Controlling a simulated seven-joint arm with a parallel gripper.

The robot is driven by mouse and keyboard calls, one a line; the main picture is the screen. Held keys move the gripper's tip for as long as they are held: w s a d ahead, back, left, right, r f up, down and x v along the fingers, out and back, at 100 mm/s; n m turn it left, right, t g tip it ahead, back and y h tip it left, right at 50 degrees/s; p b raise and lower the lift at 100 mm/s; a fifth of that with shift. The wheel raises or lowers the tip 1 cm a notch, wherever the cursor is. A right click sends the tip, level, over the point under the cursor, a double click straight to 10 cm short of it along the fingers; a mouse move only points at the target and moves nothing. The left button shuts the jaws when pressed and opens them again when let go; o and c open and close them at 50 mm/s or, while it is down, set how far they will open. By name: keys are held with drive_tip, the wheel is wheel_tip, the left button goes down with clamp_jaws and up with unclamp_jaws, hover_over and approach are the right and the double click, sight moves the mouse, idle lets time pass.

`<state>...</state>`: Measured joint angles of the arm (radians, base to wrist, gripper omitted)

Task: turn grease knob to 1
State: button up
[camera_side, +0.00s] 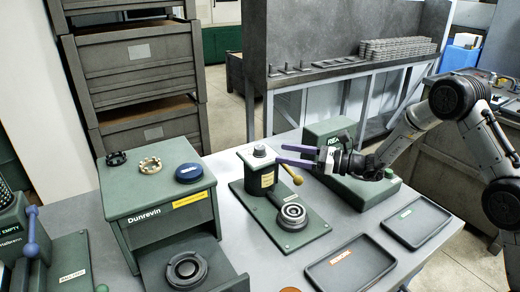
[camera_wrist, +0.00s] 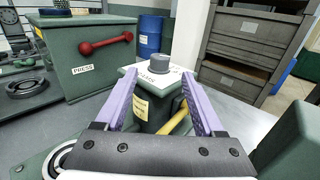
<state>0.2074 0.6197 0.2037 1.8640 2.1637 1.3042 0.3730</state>
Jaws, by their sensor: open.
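A grey round knob (camera_side: 259,150) sits on a white plate on top of a green post with a yellow label. It also shows in the wrist view (camera_wrist: 159,64), beyond my fingertips. The marks on its plate are too small to read, so I cannot tell its setting. My gripper (camera_side: 281,155) has two purple fingers and is open and empty. It is level, just right of the knob in the side view and apart from it. In the wrist view the fingers (camera_wrist: 160,77) straddle the line toward the knob, which stands roughly centred between them.
A yellow lever (camera_side: 292,174) sticks out of the post just below my fingers. A ringed fixture (camera_side: 292,214) stands on the same base plate. The green Dunrevin box (camera_side: 160,204) is left; two dark trays (camera_side: 349,263) (camera_side: 416,222) are right. A red-handled press box (camera_wrist: 88,58) is behind.

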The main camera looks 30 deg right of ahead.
sight(260, 147)
drive_tip(key=x, duration=0.8)
drive_tip(key=shift+w+a, duration=0.1)
drive_tip(key=shift+a, duration=0.05)
clamp_jaws()
